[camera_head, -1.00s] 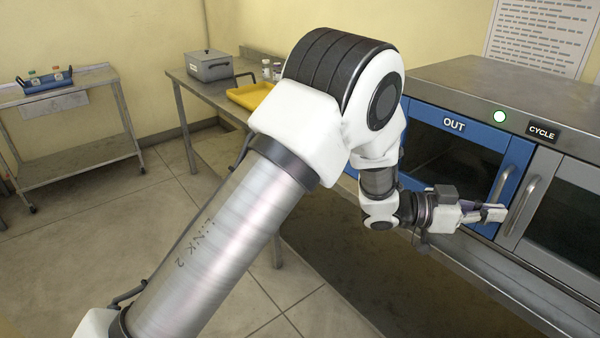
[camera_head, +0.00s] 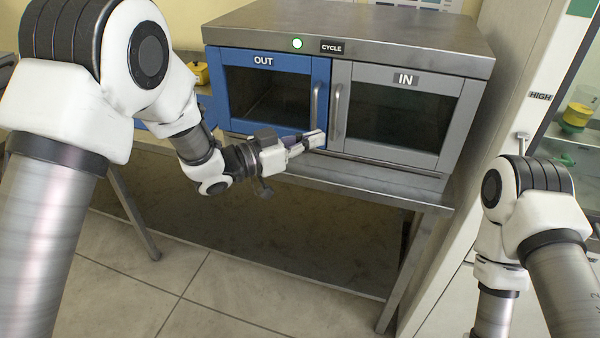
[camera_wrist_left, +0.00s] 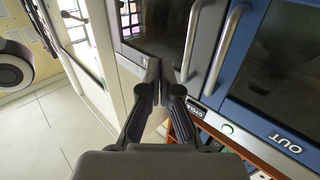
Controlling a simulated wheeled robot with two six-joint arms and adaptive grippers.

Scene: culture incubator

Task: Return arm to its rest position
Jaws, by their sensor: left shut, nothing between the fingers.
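My left arm (camera_head: 204,150) reaches in from the left. Its gripper (camera_head: 320,139) is shut and empty, in front of the lower right corner of the blue OUT door (camera_head: 222,92), near the lower end of that door's handle (camera_head: 316,104). I cannot tell whether it touches. In the left wrist view the two dark fingers (camera_wrist_left: 168,76) are together with nothing between them. My right arm (camera_head: 530,215) shows at the right edge, bent downward; its gripper is out of the picture.
The steel incubator (camera_head: 400,30) stands on a metal table (camera_head: 400,194). Its grey IN door (camera_head: 455,120) and the OUT door look shut. A white cabinet (camera_head: 508,60) marked HIGH stands at the right. The tiled floor (camera_head: 230,290) in front is clear.

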